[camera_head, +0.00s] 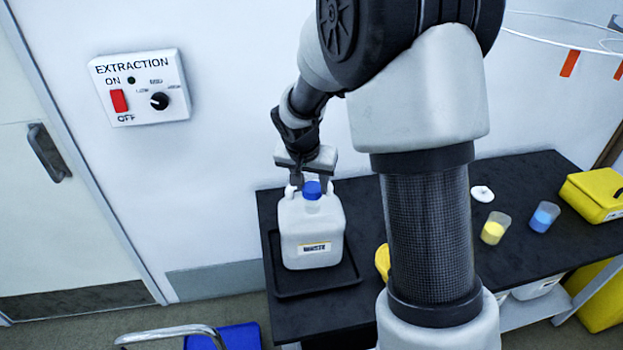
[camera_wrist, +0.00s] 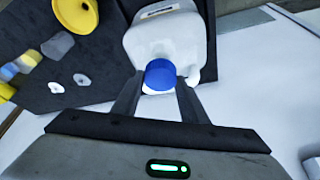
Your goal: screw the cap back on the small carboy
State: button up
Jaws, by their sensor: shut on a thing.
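The small carboy (camera_head: 312,240) is a white, translucent jug with a label on its front. It stands upright on a black tray (camera_head: 345,277) on the dark bench, and its upper part shows in the wrist view (camera_wrist: 165,38). The blue cap (camera_head: 312,190) is at the carboy's neck and also shows in the wrist view (camera_wrist: 160,74). My gripper (camera_head: 312,184) points down from above, its fingers on either side of the cap and shut on it. The fingers also show in the wrist view (camera_wrist: 158,85). Whether the cap's threads are engaged is hidden.
A white disc (camera_head: 482,194), a yellow-filled beaker (camera_head: 495,228) and a blue-filled beaker (camera_head: 542,217) stand on the bench to the right. A yellow case (camera_head: 597,195) is at the far right. The wall with the EXTRACTION switch box (camera_head: 140,87) is close behind.

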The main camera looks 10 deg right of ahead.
jog(key=shift+f, duration=0.7)
jog(key=shift+b, duration=0.75)
jog(key=shift+f, duration=0.1)
dwell(0.4)
jog(key=shift+f+b, duration=1)
jog(key=shift+b, duration=0.2)
jog(key=shift+f, duration=0.15)
jog(key=shift+f+b, duration=0.35)
jog(key=shift+b, duration=0.2)
jog(key=shift+f, duration=0.1)
jog(key=o, duration=1.1)
